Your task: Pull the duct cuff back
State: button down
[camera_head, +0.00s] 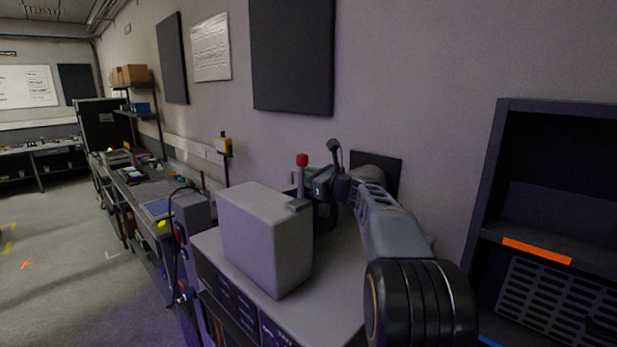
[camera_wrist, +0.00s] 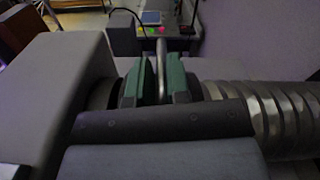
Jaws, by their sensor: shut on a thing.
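In the wrist view my gripper (camera_wrist: 159,82) is shut, its two green-padded fingers closing on an upright metal loop (camera_wrist: 160,52), which looks like the handle of the duct cuff. A dark round collar (camera_wrist: 104,93), seemingly part of the cuff or box spigot, shows between the left finger and the grey box (camera_wrist: 55,85). The silver ribbed duct (camera_wrist: 285,110) runs off to the right. The gripper's dark body hides most of the cuff. In the head view my gripper (camera_head: 325,187) is behind the grey box (camera_head: 262,235), partly hidden by it.
The box stands on a light bench top (camera_head: 325,300). A red-topped post (camera_head: 302,162) rises behind the box. A dark plate (camera_head: 388,172) is on the wall behind my arm. A dark shelf unit (camera_head: 540,210) stands at right. Cluttered benches line the wall at left.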

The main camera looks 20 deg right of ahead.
jog(key=shift+d+r, duration=0.15)
jog(key=shift+d, duration=0.15)
jog(key=shift+w+d+p, duration=0.2)
jog(key=shift+w+d, duration=0.1)
jog(key=shift+d, duration=0.25)
jog(key=shift+w+d+p, duration=0.15)
jog(key=shift+w+d, duration=0.1)
jog(key=shift+d, duration=0.3)
jog(key=shift+a, duration=0.15)
jog(key=c, duration=1.6)
grip_release()
jog(key=o, duration=0.4)
jog(key=shift+o, duration=0.2)
jog(key=shift+s, duration=0.1)
jog(key=shift+s+d+f, duration=0.2)
jog(key=shift+s+d, duration=0.05)
jog(key=b+v, duration=0.4)
jog(key=v, duration=0.9)
